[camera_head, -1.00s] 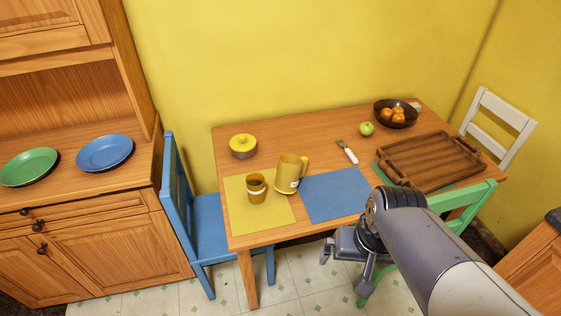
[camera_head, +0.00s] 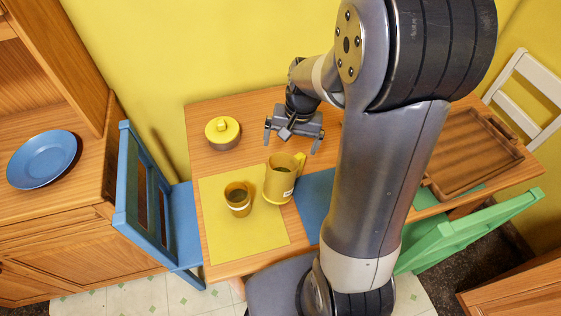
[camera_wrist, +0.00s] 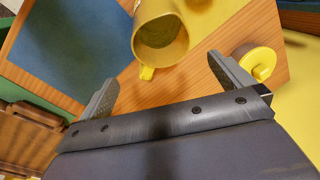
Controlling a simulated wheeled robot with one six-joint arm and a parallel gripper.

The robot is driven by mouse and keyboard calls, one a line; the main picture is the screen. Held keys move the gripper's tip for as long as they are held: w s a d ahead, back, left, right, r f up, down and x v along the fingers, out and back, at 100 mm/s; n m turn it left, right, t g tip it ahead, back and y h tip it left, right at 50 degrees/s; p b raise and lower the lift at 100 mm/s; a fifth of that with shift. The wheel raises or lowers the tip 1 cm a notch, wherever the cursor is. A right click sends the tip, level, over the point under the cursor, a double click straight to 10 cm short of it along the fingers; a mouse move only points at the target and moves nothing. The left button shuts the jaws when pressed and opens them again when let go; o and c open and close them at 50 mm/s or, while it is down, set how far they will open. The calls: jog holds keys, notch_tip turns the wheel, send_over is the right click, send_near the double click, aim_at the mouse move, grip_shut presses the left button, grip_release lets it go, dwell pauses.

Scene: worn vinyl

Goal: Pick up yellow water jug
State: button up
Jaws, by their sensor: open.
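The yellow water jug (camera_head: 279,184) stands upright on the table, at the seam between the yellow and blue placemats. Its handle is on the upper right side in the head view. In the wrist view I look down into the open mouth of the jug (camera_wrist: 162,38), and its handle points toward me. My gripper (camera_head: 291,143) is open and empty, above the table and behind the jug, on the handle side. In the wrist view the two fingers of my gripper (camera_wrist: 163,72) are spread apart, with the handle between their directions. They do not appear to touch the jug.
A yellow-brown cup (camera_head: 238,205) stands left of the jug on the yellow placemat (camera_head: 243,245). A yellow-lidded pot (camera_head: 222,133) sits behind it. A blue placemat (camera_head: 314,190) is partly hidden by my arm. A wooden tray (camera_head: 470,160) lies right. Blue (camera_head: 150,205) and green (camera_head: 455,230) chairs flank the table.

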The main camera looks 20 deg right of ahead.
send_near(283, 165)
jog(key=s+f, duration=0.2)
jog(key=shift+w+a+f+p, duration=0.15)
jog(key=shift+a+f, duration=0.15)
jog(key=shift+f, duration=0.55)
jog(key=shift+a+f+p, duration=0.1)
jog(key=shift+a+f, duration=0.2)
jog(key=shift+f, duration=0.5)
jog(key=shift+w+a+f+p, duration=0.15)
jog(key=shift+a+f, duration=0.15)
jog(key=shift+f, duration=0.55)
jog(key=shift+s, duration=0.1)
jog(key=c, duration=1.4)
jog(key=shift+c, duration=0.2)
jog(key=shift+r, duration=0.15)
notch_tip(283, 165, up, 9)
jog(key=w+d+f+t+h, duration=0.1)
jog(key=w+d, duration=0.1)
jog(key=w, duration=0.3)
jog(key=w+d+f+t+h+p, duration=0.1)
jog(key=w+d, duration=0.1)
jog(key=w, duration=0.4)
jog(key=shift+f+t+h, duration=0.25)
jog(key=shift+t+h, duration=0.15)
